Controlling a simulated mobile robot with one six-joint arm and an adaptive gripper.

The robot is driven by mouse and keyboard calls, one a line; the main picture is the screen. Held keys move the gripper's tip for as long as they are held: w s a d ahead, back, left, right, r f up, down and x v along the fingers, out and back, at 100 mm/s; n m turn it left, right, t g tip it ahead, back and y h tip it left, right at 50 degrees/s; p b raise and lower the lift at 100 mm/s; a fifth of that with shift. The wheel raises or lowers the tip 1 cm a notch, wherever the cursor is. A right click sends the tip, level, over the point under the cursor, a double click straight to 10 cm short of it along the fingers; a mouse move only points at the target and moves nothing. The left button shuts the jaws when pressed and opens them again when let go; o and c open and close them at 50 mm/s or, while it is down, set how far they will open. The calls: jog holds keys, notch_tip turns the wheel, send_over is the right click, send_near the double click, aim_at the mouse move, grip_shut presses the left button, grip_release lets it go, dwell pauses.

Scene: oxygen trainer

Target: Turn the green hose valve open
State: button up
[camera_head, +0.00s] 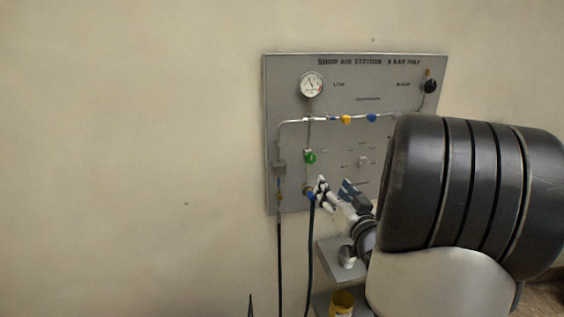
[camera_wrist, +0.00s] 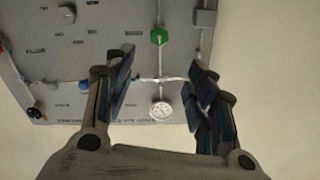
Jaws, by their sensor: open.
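The green hose valve (camera_head: 310,157) is a small green knob on a vertical pipe at the left part of the grey panel (camera_head: 410,72). In the wrist view the green valve (camera_wrist: 159,36) shows upside down, beyond the fingertips and roughly centred between them. My gripper (camera_head: 334,188) is open and empty, below and to the right of the valve in the head view. In the wrist view both fingers of my gripper (camera_wrist: 162,65) stand wide apart, and neither touches the valve. A blue hose fitting (camera_head: 311,197) sits at the pipe's lower end, close to the left finger.
A gauge (camera_head: 311,85) sits above the valve. Yellow (camera_head: 346,119) and blue (camera_head: 371,117) knobs sit on the horizontal pipe. A grey box (camera_head: 279,167) is left of the valve. Dark hoses hang below. A shelf (camera_head: 330,250) and yellow container (camera_head: 342,303) stand underneath. My arm hides the panel's right side.

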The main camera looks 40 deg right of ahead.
aim_at(312, 159)
jog(key=b+x, duration=0.2)
jog(key=x, duration=1.5)
jog(key=shift+w+d, duration=0.1)
jog(key=shift+c, duration=0.5)
jog(key=c, duration=1)
